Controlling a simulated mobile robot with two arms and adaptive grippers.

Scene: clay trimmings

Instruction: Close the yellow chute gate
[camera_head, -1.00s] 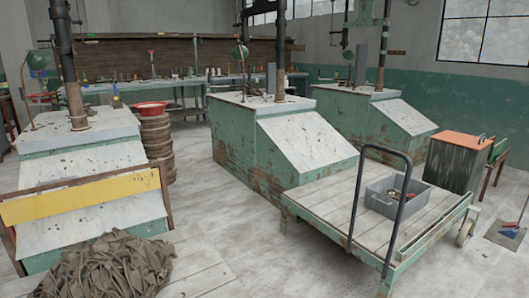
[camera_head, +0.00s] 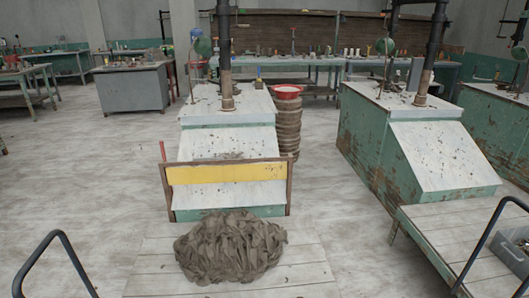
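The yellow chute gate (camera_head: 225,173) is a yellow board held in a brown wooden frame. It spans the lower front of the sloping white chute (camera_head: 228,143) on a green machine, left of centre in the head view. White sloping surface shows above and below the board. A heap of grey-brown clay trimmings (camera_head: 230,248) lies on pale planks just in front of the gate. A short red stick (camera_head: 163,150) stands at the frame's left post. Neither of my grippers is in view.
A stack of brown discs with a red bowl (camera_head: 287,92) stands right of the machine. A second green machine (camera_head: 430,150) and a flatbed cart (camera_head: 470,228) are to the right. A grey cabinet (camera_head: 135,88) stands back left. The floor at left is clear.

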